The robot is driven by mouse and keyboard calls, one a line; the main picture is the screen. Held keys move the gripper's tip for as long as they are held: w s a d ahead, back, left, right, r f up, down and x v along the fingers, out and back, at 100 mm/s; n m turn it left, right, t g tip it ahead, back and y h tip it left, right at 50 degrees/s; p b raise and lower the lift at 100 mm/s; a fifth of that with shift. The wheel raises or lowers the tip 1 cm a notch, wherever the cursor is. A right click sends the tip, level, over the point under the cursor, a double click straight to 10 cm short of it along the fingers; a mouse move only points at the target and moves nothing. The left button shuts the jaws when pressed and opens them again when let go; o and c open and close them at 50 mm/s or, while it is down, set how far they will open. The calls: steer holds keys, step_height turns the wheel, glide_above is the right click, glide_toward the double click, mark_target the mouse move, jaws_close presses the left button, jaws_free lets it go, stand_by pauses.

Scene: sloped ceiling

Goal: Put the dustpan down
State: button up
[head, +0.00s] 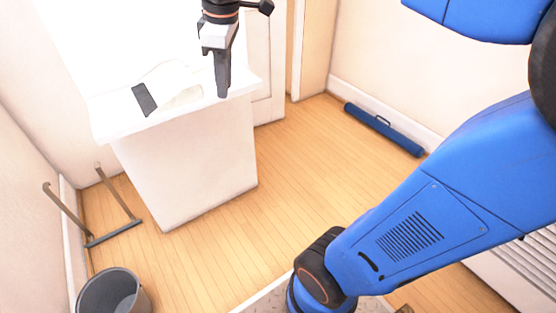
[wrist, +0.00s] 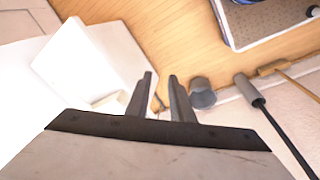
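A white, flat object with a dark strip (head: 144,100) at its left end lies on the white cabinet top (head: 112,127) in the head view. It looks like the dustpan, but its pale outline blends into the cabinet. My gripper (head: 223,92) points down over the right part of the cabinet top, to the right of this object and apart from it. In the wrist view my gripper (wrist: 160,85) has its two fingers apart, with a gap and nothing held between them. A pale patch beside the left finger is too unclear to name.
A grey bucket (head: 113,291) stands at the lower left, near a floor tool with upright handles (head: 115,231). A long blue case (head: 384,130) lies along the back wall. The wooden floor (head: 300,165) between is clear.

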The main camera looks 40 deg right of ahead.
steer(key=s+d+f+m+t, duration=0.1)
steer(key=s+d+f+m, duration=0.1)
steer(key=s+f+m, duration=0.3)
steer(key=s+f, duration=0.2)
steer(key=s, duration=0.2)
steer(key=shift+s+d+t, duration=0.25)
steer(key=shift+s+t, duration=0.05)
steer(key=shift+s, duration=0.1)
steer(key=shift+o, duration=0.4)
steer(key=s+d+f+m+t, duration=0.1)
steer(key=s+f+m, duration=0.4)
steer(key=s+f, duration=0.2)
steer(key=shift+f, duration=0.45)
steer(key=w+d+r+m+g+y, duration=0.1)
steer(key=w+r+m+g+y, duration=0.15)
steer(key=w+r+m, duration=0.6)
steer(key=w+d+r+m+g+y, duration=0.1)
steer(key=w+r+m+y, duration=0.4)
steer(key=w, duration=0.7)
steer(key=w+d+r+m+g+y, duration=0.1)
steer(key=w+r+m, duration=0.4)
steer(key=w+r, duration=0.4)
steer(key=x, duration=0.8)
steer(key=w+x, duration=0.1)
steer(key=x, duration=0.4)
steer(key=shift+d+f, duration=0.25)
steer(key=shift+d, duration=0.05)
steer(key=shift+x, duration=2.55)
steer(key=shift+w, duration=0.2)
